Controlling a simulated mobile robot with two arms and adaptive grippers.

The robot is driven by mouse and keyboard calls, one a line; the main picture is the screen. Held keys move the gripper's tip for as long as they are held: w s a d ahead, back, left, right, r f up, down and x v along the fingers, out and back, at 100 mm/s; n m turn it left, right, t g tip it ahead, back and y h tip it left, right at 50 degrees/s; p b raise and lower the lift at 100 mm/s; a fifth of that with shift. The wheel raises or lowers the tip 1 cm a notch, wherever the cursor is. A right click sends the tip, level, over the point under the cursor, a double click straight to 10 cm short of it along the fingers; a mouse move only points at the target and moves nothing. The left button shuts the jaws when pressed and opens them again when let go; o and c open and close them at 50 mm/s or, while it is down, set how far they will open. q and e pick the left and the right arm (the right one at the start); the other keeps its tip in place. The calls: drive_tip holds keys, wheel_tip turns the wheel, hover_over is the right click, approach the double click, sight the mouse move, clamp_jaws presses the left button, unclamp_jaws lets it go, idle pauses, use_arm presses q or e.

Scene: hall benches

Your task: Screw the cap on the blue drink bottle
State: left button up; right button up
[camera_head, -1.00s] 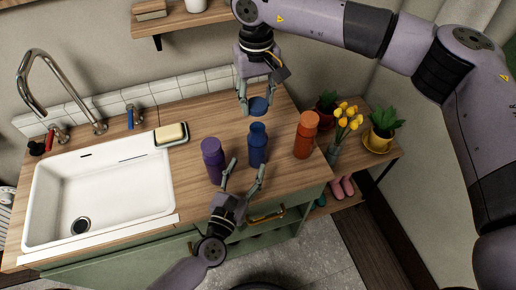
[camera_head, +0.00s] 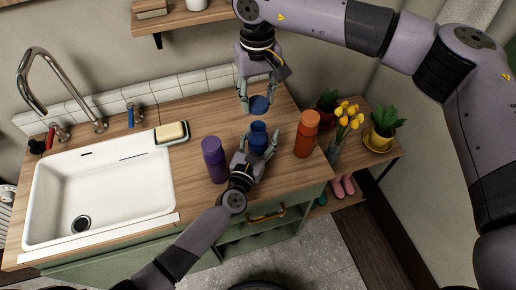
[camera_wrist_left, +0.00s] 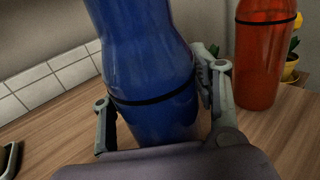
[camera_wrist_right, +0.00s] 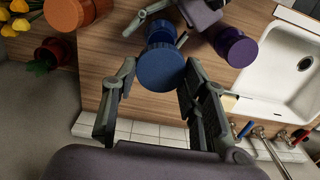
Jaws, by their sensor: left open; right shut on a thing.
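The blue drink bottle (camera_head: 258,137) stands upright on the wooden counter between the purple and orange bottles. It fills the middle of the left wrist view (camera_wrist_left: 150,60). My left gripper (camera_head: 259,147) is open, with its fingers on either side of the bottle's body. In the left wrist view the right finger is close to or touching the bottle; contact is unclear. My right gripper (camera_head: 257,98) points down from above and is shut on the blue cap (camera_head: 260,105), holding it above and behind the bottle. The cap also shows between the fingers in the right wrist view (camera_wrist_right: 161,68).
A purple bottle (camera_head: 213,158) stands just left of my left gripper, an orange bottle (camera_head: 305,135) to the right. A white sink (camera_head: 100,195), a soap dish (camera_head: 172,142) and a tap (camera_head: 60,95) are at left. Potted plants and yellow flowers (camera_head: 348,114) are at right.

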use_arm(q)
drive_tip(key=shift+c, duration=0.6)
clamp_jaws()
idle(0.5)
